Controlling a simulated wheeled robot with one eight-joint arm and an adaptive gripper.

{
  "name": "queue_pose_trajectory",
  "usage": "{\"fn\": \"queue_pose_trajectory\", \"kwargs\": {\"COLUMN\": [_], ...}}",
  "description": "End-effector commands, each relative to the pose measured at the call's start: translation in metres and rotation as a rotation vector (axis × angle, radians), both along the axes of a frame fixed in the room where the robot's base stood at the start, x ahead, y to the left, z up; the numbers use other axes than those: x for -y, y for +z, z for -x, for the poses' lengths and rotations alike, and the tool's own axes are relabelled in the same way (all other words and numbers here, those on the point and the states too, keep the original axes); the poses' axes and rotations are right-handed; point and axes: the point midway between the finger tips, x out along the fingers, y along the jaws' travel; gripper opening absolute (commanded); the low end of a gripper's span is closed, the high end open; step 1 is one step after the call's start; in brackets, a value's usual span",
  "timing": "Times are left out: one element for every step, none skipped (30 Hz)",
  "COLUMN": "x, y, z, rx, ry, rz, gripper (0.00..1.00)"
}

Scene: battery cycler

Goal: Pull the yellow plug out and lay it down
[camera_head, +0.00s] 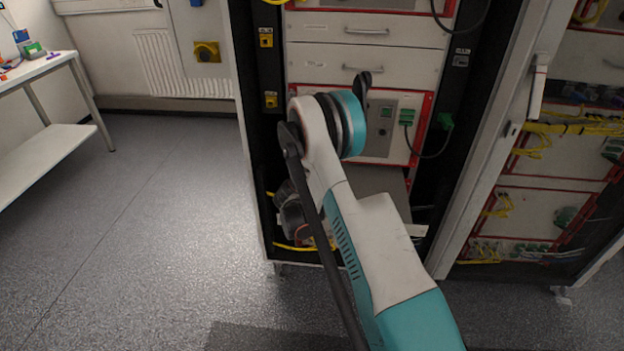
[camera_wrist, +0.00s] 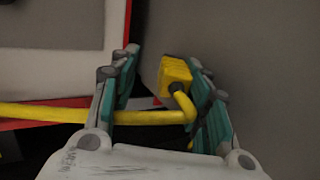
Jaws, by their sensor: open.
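In the wrist view the yellow plug (camera_wrist: 174,76) sits between the two teal-padded fingers of my gripper (camera_wrist: 162,95). The plug is closer to the right finger; I cannot tell whether it touches it. A yellow cable (camera_wrist: 70,115) bends down from the plug and runs left, passing across the left finger. What lies behind the plug is a grey surface; where the plug is seated is hidden. My gripper is open. In the head view my arm covers the front of the rack (camera_head: 263,200), and the plug and fingertips do not show clearly there.
A second rack with a door handle (camera_head: 537,92) and several yellow cables stands at the right. A white table (camera_head: 48,62) with small items is at the far left. The grey floor (camera_head: 150,220) between table and rack is clear. A wall radiator (camera_head: 175,62) is behind.

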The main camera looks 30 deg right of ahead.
Motion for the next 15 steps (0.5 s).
{"fn": "queue_pose_trajectory", "kwargs": {"x": [-0.002,-0.004,-0.007,-0.009,-0.012,-0.017,-0.021,-0.025,-0.030,-0.034,-0.039,-0.044,-0.048,-0.051,-0.056], "y": [0.001,0.002,0.004,0.006,0.008,0.011,0.014,0.016,0.020,0.023,0.026,0.029,0.032,0.034,0.038], "z": [0.002,0.003,0.005,0.008,0.011,0.015,0.019,0.023,0.028,0.032,0.036,0.042,0.045,0.049,0.053], "rx": [0.000,0.000,0.000,0.001,0.000,0.000,0.000,-0.001,-0.001,-0.001,0.000,0.000,-0.001,-0.001,0.000], "ry": [0.001,0.001,0.001,0.002,0.002,0.003,0.004,0.003,0.003,0.003,0.004,0.004,0.003,0.003,0.002], "rz": [0.000,0.000,0.000,-0.001,0.000,0.000,0.000,0.001,0.001,0.001,0.000,0.000,0.001,0.001,0.000], "gripper": [0.45,0.45,0.45,0.45,0.45,0.45,0.45,0.45,0.45,0.45,0.45,0.45,0.45,0.45,0.45]}}
